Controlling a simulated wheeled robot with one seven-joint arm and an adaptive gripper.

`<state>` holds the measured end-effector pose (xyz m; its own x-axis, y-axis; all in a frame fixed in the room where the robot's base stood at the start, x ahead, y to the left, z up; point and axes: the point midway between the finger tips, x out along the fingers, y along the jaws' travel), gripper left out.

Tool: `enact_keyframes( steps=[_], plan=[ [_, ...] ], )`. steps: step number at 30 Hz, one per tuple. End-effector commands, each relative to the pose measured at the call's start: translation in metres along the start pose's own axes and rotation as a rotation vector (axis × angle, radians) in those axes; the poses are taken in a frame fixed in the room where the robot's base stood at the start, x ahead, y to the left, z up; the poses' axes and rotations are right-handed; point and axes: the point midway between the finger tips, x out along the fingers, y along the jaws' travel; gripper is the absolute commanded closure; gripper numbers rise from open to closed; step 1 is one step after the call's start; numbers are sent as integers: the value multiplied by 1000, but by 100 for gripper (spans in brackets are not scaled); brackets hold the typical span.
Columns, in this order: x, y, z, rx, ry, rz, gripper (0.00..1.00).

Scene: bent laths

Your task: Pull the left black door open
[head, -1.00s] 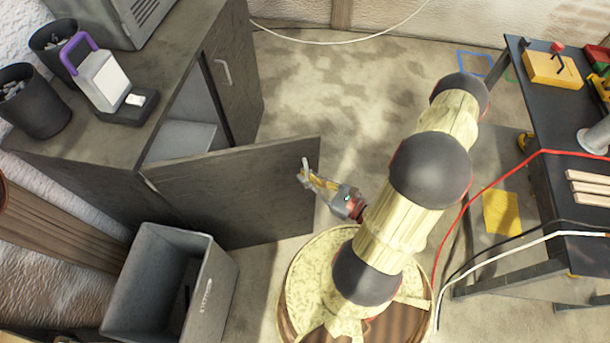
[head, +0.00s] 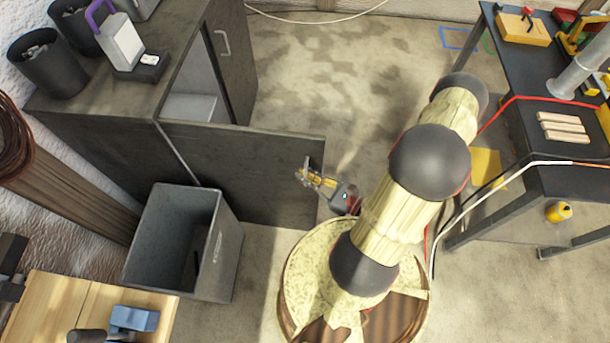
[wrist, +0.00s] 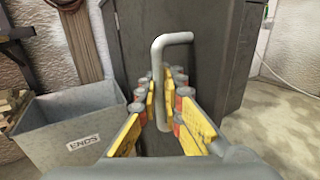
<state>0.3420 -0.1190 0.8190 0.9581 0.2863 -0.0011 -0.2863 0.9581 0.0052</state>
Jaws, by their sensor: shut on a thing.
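The left black door (head: 235,165) of the dark cabinet stands swung out wide, and the cabinet's inside shows behind it. My gripper (head: 305,175) is at the door's free edge, shut on its pale handle. In the wrist view the handle (wrist: 158,65) is a bent bar, and its upright part runs down between the yellow finger pads of my gripper (wrist: 162,105). The right door (head: 232,60) is closed, with its own handle (head: 222,42).
A grey bin (head: 225,255) stands on the floor just in front of the open door; the wrist view shows it labelled ENDS. A dark workbench (head: 530,120) is at right. A wooden-topped bench (head: 60,310) is at lower left. Floor beyond the door is clear.

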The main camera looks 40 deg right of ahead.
Motion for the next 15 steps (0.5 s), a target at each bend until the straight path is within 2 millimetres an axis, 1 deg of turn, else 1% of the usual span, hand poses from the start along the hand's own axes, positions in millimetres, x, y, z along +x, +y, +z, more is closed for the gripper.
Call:
enact_keyframes(
  steps=[1,8,9,15],
  plan=[
    [0,-3,-1,-6,2,-5,100],
    [0,-3,-1,-6,3,-5,100],
    [0,-3,-1,-6,3,-5,91],
    [0,-2,-1,-3,2,-3,80]
  ],
)
